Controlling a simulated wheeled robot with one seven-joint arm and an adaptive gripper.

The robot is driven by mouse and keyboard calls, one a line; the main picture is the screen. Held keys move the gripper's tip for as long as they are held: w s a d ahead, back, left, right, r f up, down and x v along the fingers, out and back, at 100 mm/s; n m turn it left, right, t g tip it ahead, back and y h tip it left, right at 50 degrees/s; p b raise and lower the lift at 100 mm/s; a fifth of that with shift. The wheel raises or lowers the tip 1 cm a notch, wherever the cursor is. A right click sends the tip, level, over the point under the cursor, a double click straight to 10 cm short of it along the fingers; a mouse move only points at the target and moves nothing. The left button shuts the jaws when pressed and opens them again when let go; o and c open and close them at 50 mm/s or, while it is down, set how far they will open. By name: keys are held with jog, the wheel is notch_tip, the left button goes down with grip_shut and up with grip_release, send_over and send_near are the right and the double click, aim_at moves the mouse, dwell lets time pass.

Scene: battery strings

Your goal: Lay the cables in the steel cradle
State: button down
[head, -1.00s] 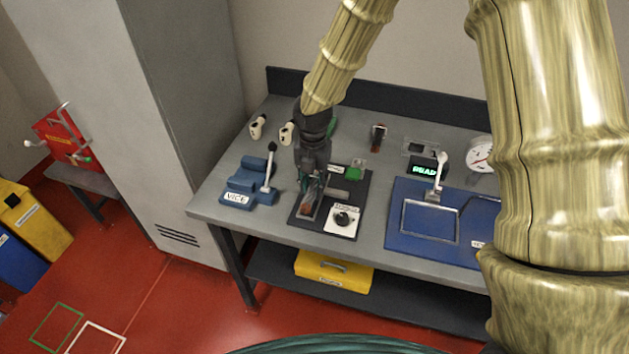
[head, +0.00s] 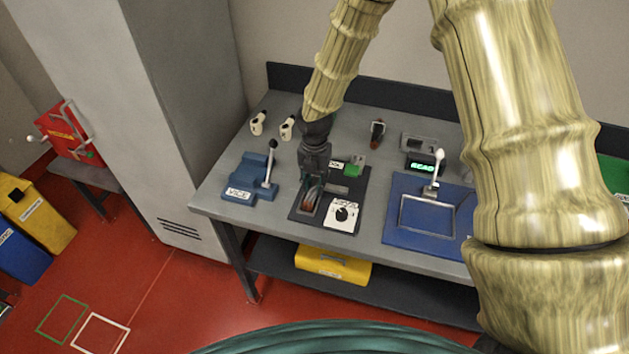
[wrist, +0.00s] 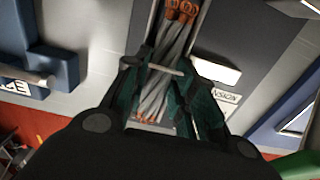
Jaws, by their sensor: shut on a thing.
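The cables (wrist: 155,95) are a bundle of grey strands with orange ends, running lengthwise between my fingers in the wrist view. My gripper (wrist: 165,110) has dark teal fingers on both sides of the bundle and is shut on it. In the head view my gripper (head: 312,188) points down over the dark plate on the bench. The steel cradle (head: 303,204) is a narrow grey trough there, with orange-brown showing inside it below my fingers. The cables look to be within or just over the trough; whether they touch its floor is hidden.
A white panel with a black knob (head: 342,212) and a green block (head: 355,165) sit close right of the cradle. A blue vice (head: 250,180) with an upright lever stands left. A blue board with a steel frame (head: 427,214) lies to the right.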

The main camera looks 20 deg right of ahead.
aim_at(314, 184)
jog(key=shift+f, duration=0.1)
jog(key=c, duration=1.2)
grip_release()
jog(key=shift+o, duration=0.2)
notch_tip(314, 184, up, 12)
jog(key=b, duration=0.3)
jog(key=shift+b, duration=0.4)
